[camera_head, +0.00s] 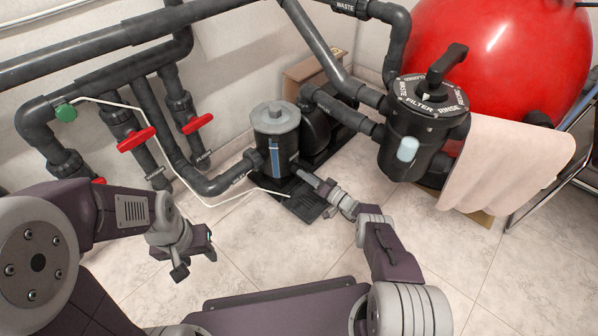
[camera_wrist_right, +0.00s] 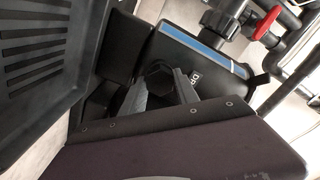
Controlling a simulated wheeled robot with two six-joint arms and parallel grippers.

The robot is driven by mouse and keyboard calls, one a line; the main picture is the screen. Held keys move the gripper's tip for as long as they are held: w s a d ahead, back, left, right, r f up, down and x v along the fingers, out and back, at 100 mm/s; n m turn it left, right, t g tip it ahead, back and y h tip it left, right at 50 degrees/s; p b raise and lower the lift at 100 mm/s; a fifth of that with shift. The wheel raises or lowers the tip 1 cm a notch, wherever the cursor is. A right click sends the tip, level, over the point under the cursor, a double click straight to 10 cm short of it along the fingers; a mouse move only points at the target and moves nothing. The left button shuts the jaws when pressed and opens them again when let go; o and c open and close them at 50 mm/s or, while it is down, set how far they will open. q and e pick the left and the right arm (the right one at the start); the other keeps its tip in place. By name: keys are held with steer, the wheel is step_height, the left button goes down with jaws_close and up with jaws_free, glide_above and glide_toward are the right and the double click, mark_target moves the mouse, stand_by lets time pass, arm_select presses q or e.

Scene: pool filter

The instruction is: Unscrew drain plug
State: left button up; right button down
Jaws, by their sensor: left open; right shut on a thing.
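The grey pump housing (camera_head: 276,148) with a blue-striped label stands on the floor in the middle of the head view. In the right wrist view the dark drain plug (camera_wrist_right: 158,72) is a small faceted knob low on the black pump body (camera_wrist_right: 215,75). My right gripper (camera_head: 306,178) reaches the base of the pump. Its two grey fingers (camera_wrist_right: 166,85) are shut on the plug, one on each side. The plug is seated against the body as far as I can see; in the head view I cannot make it out. My left gripper (camera_head: 194,263) is open and empty above the floor tiles.
Dark pipes with red valve handles (camera_head: 136,139) line the wall at left. A thin white hose (camera_head: 170,170) runs to the pump. A filter valve (camera_head: 418,125), red tank (camera_head: 510,55) and hanging towel (camera_head: 505,165) stand at right. A ribbed black base (camera_head: 305,204) lies under the pump.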

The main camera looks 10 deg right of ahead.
steer(key=shift+p+v, duration=0.45)
steer(key=shift+v, duration=0.35)
steer(key=p+v, duration=0.2)
steer(key=v, duration=0.2)
